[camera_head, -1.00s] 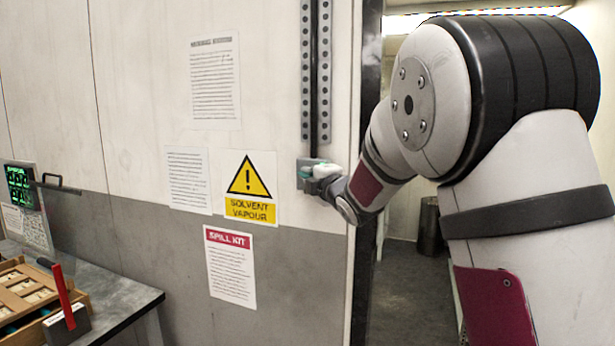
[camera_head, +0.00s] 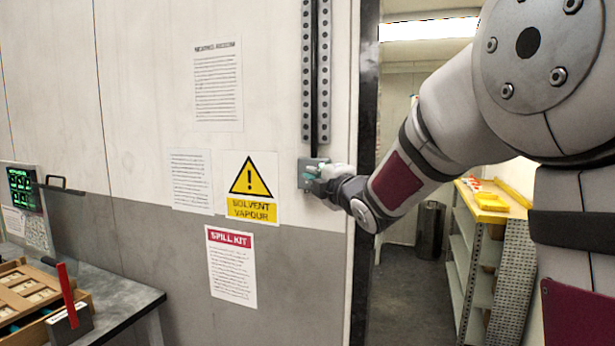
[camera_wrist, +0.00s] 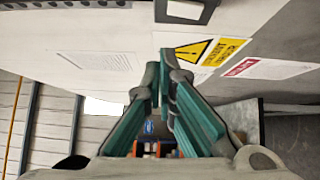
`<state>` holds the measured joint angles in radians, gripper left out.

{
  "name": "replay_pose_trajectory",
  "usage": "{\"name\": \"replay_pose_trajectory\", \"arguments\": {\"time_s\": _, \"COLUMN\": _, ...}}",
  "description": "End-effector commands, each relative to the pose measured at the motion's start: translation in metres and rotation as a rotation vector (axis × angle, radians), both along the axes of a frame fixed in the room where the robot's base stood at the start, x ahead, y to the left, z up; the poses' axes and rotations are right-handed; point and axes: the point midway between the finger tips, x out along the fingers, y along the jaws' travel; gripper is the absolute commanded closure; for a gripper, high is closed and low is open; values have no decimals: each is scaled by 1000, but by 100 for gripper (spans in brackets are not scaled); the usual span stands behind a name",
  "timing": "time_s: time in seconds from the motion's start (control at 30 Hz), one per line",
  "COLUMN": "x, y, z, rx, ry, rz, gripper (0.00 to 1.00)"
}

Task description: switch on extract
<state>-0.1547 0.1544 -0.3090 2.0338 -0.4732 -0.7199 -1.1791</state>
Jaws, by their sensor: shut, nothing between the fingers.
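A small grey switch box (camera_head: 305,176) is fixed to the wall at the foot of a dark conduit, left of the doorway.
A yellow solvent vapour sign (camera_head: 250,190) and a spill kit notice (camera_head: 231,266) are on the wall to the left. A bench (camera_head: 122,295) with a wooden tray (camera_head: 30,290) stands lower left. Through the doorway are a bin (camera_head: 429,230) and a shelf unit (camera_head: 475,255).

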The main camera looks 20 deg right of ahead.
Motion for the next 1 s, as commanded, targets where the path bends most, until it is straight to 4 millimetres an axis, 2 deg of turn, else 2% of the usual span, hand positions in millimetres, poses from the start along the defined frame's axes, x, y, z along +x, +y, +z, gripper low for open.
{"name": "replay_pose_trajectory", "arguments": {"time_s": 0.1, "x": -17, "y": -3, "z": 2, "rx": 2, "ry": -2, "rz": -1, "gripper": 100}}
{"name": "replay_pose_trajectory", "arguments": {"time_s": 0.3, "x": -32, "y": -5, "z": 3, "rx": 1, "ry": 1, "rz": 0, "gripper": 100}}
{"name": "replay_pose_trajectory", "arguments": {"time_s": 0.8, "x": -39, "y": -8, "z": 4, "rx": 28, "ry": 18, "rz": -13, "gripper": 100}}
{"name": "replay_pose_trajectory", "arguments": {"time_s": 0.87, "x": -46, "y": -12, "z": 3, "rx": 75, "ry": 51, "rz": -35, "gripper": 100}}
{"name": "replay_pose_trajectory", "arguments": {"time_s": 1.0, "x": -80, "y": -26, "z": -7, "rx": 286, "ry": 195, "rz": -134, "gripper": 100}}
